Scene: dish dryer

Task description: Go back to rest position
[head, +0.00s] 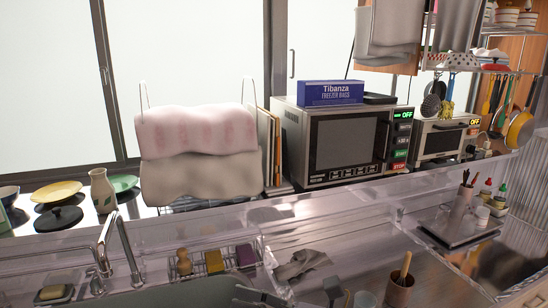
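My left gripper (262,297) shows at the bottom edge, over the counter by the sink's right rim. Only its upper part is in the picture. My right gripper (337,293) shows a little to its right, also cut off by the bottom edge. The fingertips are not clear enough to tell open from shut, and I see nothing held in either one.
A sink (180,293) with a faucet (118,250) lies at the lower left. A crumpled grey cloth (302,262) and a brown cup (399,290) with a wooden utensil are near my grippers. A microwave (340,145) and a towel-covered rack (200,155) stand behind.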

